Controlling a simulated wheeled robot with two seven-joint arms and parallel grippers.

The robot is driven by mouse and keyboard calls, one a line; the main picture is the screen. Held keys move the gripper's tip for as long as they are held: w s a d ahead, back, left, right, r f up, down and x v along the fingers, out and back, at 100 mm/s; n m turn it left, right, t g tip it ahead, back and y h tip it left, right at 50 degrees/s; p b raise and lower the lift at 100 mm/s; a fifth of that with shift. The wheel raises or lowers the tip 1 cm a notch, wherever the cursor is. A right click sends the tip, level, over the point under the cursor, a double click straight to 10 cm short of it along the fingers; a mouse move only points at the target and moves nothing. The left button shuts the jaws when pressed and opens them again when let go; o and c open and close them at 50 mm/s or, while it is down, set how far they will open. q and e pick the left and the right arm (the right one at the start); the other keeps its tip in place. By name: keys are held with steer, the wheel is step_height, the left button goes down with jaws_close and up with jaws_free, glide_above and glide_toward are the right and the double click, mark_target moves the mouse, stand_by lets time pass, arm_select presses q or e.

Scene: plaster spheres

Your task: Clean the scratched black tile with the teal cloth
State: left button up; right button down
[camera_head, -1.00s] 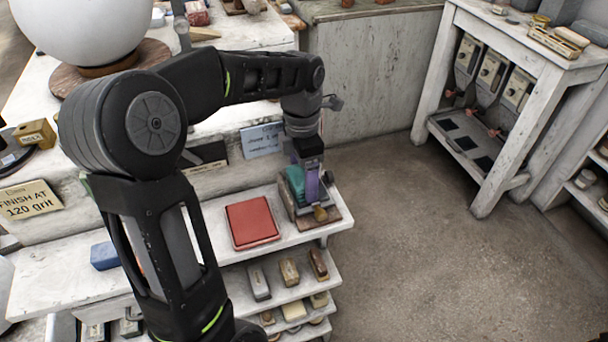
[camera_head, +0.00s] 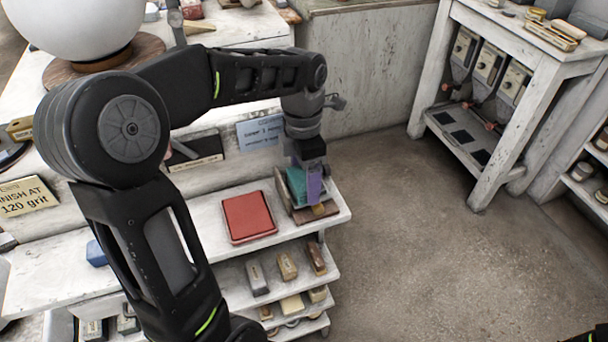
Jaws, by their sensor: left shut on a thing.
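The teal cloth (camera_head: 296,187) is at the small wooden stand (camera_head: 318,216) on the upper shelf, right of the red tray. My left gripper (camera_head: 309,178) points down over this stand, shut on the teal cloth, with a purple part showing beside it. The cloth's lower part is close to the stand; I cannot tell whether they touch. I cannot make out the scratched black tile with certainty. My right gripper is out of view.
A red tray (camera_head: 249,217) lies on the white shelf (camera_head: 205,232). Lower shelves hold several small blocks (camera_head: 287,265). A large white sphere (camera_head: 75,22) stands at the back left. A white bench (camera_head: 494,52) stands right, with open floor (camera_head: 420,260) before it.

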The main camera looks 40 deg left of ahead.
arm_select(q)
steer(key=shift+s+d+f, duration=0.25)
steer(key=shift+s+d, duration=0.2)
steer(key=shift+d, duration=0.25)
steer(key=shift+w, duration=0.1)
steer(key=shift+w+a+r, duration=0.1)
steer(key=shift+w+a, duration=0.25)
steer(key=shift+a, duration=0.25)
steer(key=shift+w+a, duration=0.15)
steer(key=shift+a, duration=0.05)
steer(key=shift+w+a+r+p, duration=0.1)
steer(key=shift+w+a+p, duration=0.55)
steer(key=shift+a, duration=0.35)
steer(key=shift+r, duration=0.1)
